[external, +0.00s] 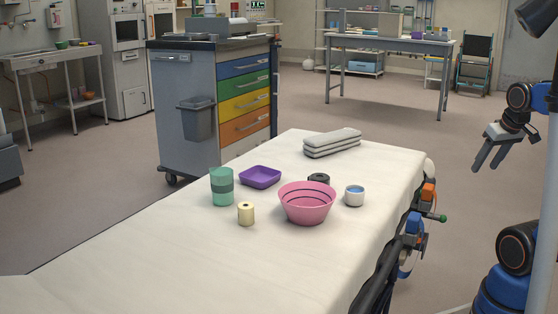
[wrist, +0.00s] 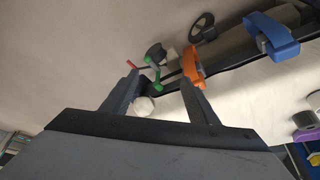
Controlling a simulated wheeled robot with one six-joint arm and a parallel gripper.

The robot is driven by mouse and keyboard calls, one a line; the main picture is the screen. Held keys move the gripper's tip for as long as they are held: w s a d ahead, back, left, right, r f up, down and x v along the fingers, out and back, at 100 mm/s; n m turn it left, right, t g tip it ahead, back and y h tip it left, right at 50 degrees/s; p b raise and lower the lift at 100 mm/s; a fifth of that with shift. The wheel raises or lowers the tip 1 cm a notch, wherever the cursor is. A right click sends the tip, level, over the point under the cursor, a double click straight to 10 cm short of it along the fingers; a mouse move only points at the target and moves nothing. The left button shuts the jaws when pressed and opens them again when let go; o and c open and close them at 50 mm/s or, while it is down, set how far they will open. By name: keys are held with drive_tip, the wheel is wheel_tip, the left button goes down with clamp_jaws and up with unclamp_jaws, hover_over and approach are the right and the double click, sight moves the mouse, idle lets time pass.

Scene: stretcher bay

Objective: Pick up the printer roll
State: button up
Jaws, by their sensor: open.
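A small cream roll (external: 245,214), which looks like the printer roll, stands upright on the stretcher's pale sheet (external: 150,255), in front of the green cup. A dark roll-like object (external: 318,179) is partly hidden behind the pink bowl, so I cannot tell its kind. My gripper (external: 488,166) is open and empty, in the air to the right of the stretcher and well apart from the cream roll. The wrist view shows the open fingers (wrist: 160,72) with nothing between them held; I cannot make out the cream roll there.
A pink bowl (external: 307,207), green cup (external: 222,190), purple dish (external: 260,177), white cup (external: 354,197) and folded grey cloths (external: 332,142) share the stretcher. Orange (external: 428,193) and blue (external: 414,223) clamps line its right side. A drawer cart (external: 190,120) stands behind.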

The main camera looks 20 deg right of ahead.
drive_tip(key=w+a+r+n, duration=0.3)
drive_tip(key=w+a+r, duration=0.3)
drive_tip(key=w+r, duration=0.15)
drive_tip(key=w+a+r+n+g, duration=0.1)
drive_tip(key=w+a+r+n, duration=0.2)
drive_tip(key=a, duration=0.7)
drive_tip(key=w+a+r+n+g+y, duration=0.1)
drive_tip(key=w+a+r+n, duration=0.2)
drive_tip(key=a, duration=0.6)
drive_tip(key=w+a+r+n+g, duration=0.1)
drive_tip(key=w+a+r, duration=0.35)
drive_tip(key=a, duration=0.55)
drive_tip(key=n+g+h, duration=0.1)
drive_tip(key=n+g, duration=0.1)
drive_tip(key=n, duration=0.6)
hover_over(245, 205)
wheel_tip(245, 205, down, 5)
drive_tip(key=f, duration=1.2)
drive_tip(key=shift+w+d, duration=0.2)
drive_tip(key=shift+d, duration=0.1)
drive_tip(key=shift+s+a+f, duration=0.1)
drive_tip(key=shift+a+f, duration=0.05)
drive_tip(key=shift+f, duration=1.2)
drive_tip(key=shift+s+a+f, duration=0.1)
drive_tip(key=shift+f, duration=1.2)
drive_tip(key=c, duration=1.1)
